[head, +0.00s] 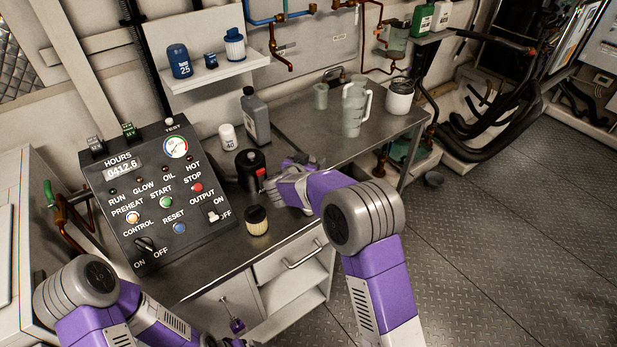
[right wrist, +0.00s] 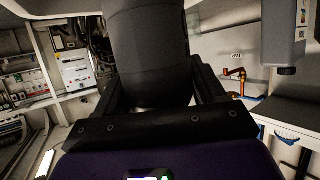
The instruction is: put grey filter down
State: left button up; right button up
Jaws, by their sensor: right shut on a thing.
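The grey filter (head: 249,169) is a dark, almost black canister near the middle of the steel bench, just right of the control panel. My right gripper (head: 264,182) reaches it from the right and is shut on it. In the right wrist view the dark cylinder of the filter (right wrist: 147,55) fills the space between the two black fingers (right wrist: 152,100). I cannot tell whether its base touches the bench.
A pleated cream filter (head: 256,220) stands in front. A white canister (head: 228,137) and grey bottle (head: 256,118) stand behind. The control panel (head: 160,195) is left. A clear jug (head: 355,108) and white pot (head: 399,97) stand right. A wall shelf (head: 215,73) holds several parts.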

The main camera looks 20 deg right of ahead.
notch_tip(320, 180, down, 5)
jog(key=shift+r+b, duration=0.15)
jog(key=shift+b, duration=0.75)
jog(key=shift+f, duration=0.25)
jog(key=o, duration=1.3)
jog(key=shift+o, duration=0.2)
